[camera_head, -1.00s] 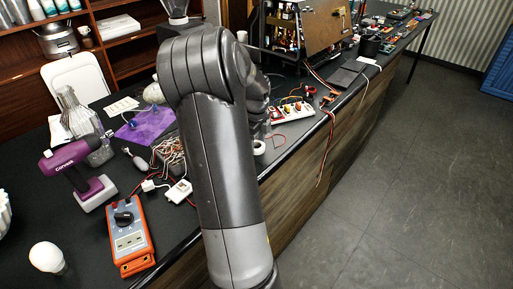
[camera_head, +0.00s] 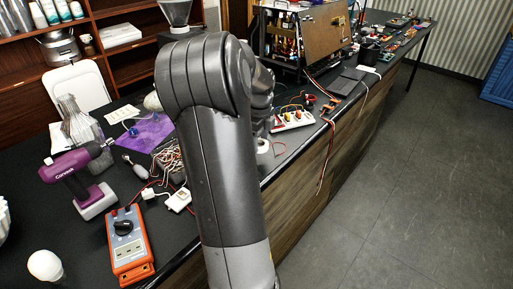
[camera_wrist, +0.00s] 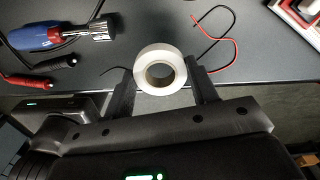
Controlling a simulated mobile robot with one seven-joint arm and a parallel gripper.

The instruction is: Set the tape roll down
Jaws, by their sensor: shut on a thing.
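The tape roll (camera_wrist: 160,52) is a white ring in the wrist view, held between the two fingers of my gripper (camera_wrist: 162,88). My gripper is shut on it, near the front edge of the dark workbench (camera_wrist: 130,22). The wrist view does not clearly show whether the roll touches the benchtop. In the head view the white tape roll (camera_head: 264,147) shows just right of my arm, and my arm hides the gripper.
In the wrist view, a blue-handled tool (camera_wrist: 45,35) lies left, red and black wires (camera_wrist: 225,42) behind, and a power strip (camera_wrist: 300,20) right. The head view shows an orange tester (camera_head: 130,245) and purple drill (camera_head: 78,182) left.

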